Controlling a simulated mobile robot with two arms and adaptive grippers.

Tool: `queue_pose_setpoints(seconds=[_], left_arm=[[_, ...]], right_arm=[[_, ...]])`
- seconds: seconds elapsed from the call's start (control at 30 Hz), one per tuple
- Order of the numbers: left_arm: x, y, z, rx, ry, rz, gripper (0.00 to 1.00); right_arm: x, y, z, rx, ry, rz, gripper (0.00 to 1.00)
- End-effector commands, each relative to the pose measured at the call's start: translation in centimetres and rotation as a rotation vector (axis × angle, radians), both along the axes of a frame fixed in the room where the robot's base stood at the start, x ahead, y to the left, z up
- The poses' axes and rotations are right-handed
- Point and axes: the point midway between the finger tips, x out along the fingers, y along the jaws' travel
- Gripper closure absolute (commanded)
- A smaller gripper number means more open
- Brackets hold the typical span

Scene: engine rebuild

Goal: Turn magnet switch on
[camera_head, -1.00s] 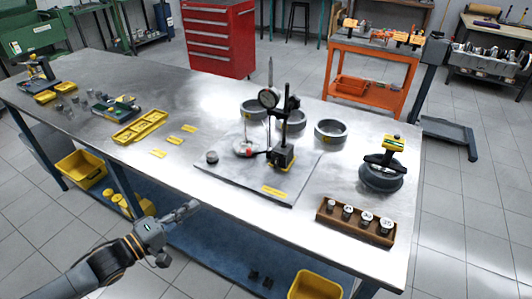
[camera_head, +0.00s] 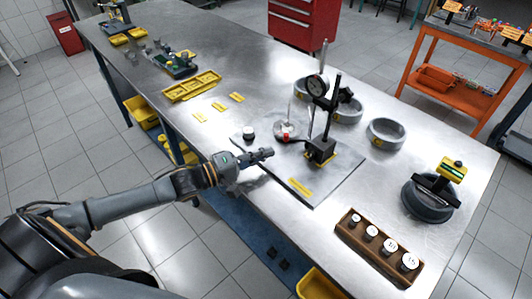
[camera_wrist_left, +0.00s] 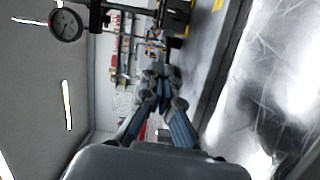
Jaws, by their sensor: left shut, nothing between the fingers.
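The dial gauge stand has a dark square magnetic base (camera_head: 320,151) on a grey plate (camera_head: 318,187), with an upright black post and a round dial (camera_head: 317,86). The magnet switch itself is too small to make out. My left gripper (camera_head: 268,154) is shut and empty, over the plate's left front edge, left of the base and apart from it. In the left wrist view the shut gripper fingers (camera_wrist_left: 163,80) point ahead, and the dial (camera_wrist_left: 66,25) and base (camera_wrist_left: 176,16) show at the top. My right gripper is not in view.
Several metal rings (camera_head: 386,133) are behind. Yellow trays (camera_head: 192,86) lie to the left.

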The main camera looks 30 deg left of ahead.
Motion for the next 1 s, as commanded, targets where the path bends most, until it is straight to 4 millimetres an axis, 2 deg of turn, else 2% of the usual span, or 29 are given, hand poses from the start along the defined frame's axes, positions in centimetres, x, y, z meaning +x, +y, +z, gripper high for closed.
queue_pose_setpoints(seconds=[0.37, 0.5, 0.63, 1.0], left_arm=[[5.9, -4.0, 0.2, -0.002, -0.003, 0.001, 1.00], [4.9, -6.0, -0.1, -0.005, 0.004, -0.002, 1.00], [4.5, -7.1, -0.3, -0.002, 0.001, -0.001, 1.00], [4.3, -7.6, -0.6, 0.001, -0.001, 0.000, 1.00]], right_arm=[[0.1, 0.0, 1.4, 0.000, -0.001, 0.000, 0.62], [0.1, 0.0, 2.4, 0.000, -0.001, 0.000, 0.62], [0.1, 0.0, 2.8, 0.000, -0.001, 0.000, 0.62], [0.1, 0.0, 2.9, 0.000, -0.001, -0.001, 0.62]])
